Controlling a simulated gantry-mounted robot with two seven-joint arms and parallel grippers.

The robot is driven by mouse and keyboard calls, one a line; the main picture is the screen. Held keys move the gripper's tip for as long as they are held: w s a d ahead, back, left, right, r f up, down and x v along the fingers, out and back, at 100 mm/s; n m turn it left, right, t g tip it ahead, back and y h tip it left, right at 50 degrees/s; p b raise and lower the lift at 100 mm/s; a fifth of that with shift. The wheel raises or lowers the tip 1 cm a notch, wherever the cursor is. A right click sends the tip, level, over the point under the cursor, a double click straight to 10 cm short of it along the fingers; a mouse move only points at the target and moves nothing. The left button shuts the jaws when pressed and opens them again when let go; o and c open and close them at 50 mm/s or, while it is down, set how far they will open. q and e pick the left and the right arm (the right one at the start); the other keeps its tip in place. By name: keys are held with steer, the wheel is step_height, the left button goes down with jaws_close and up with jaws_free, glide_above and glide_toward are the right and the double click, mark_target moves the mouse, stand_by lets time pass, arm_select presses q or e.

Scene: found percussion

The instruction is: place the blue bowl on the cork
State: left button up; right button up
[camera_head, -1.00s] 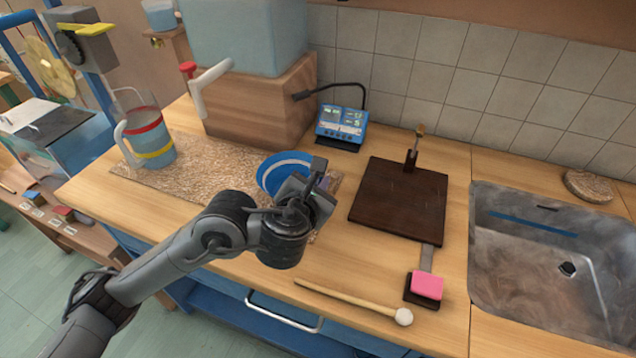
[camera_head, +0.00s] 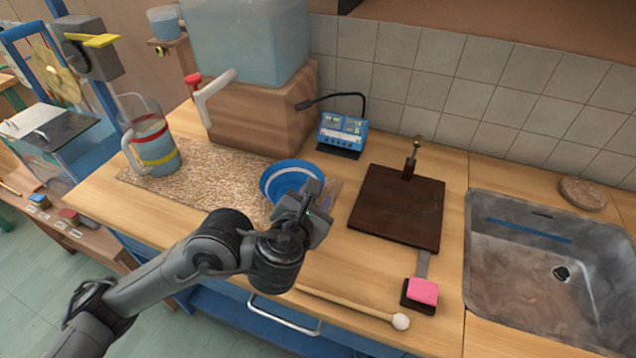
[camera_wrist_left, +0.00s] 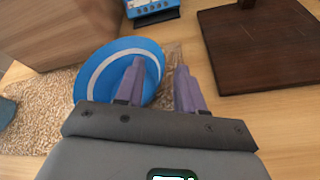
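The blue bowl (camera_head: 283,172), with a pale ring inside, rests on the speckled cork-like mat (camera_head: 215,160), near its right end. It also shows in the left wrist view (camera_wrist_left: 98,82). My left gripper (camera_head: 318,192) is at the bowl's near right side. In the left wrist view its two purple fingers (camera_wrist_left: 160,85) are apart, with the bowl's right rim between them; one finger overlaps the bowl and the other is outside it. Whether a finger touches the bowl is unclear. A round cork-coloured disc (camera_head: 583,193) lies behind the sink at the right. My right gripper is out of view.
A striped jug (camera_head: 155,148) stands on the mat's left part. A wooden block with a tank (camera_head: 262,115), a blue device (camera_head: 341,134) and a dark board (camera_head: 398,208) stand around. A mallet (camera_head: 360,308) and a pink block (camera_head: 422,291) lie in front, left of the sink (camera_head: 520,270).

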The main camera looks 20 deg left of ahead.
arm_select(q)
steer(key=p+v, duration=0.5)
steer(key=v, duration=0.3)
steer(key=shift+s, duration=0.3)
steer(key=shift+r, duration=0.15)
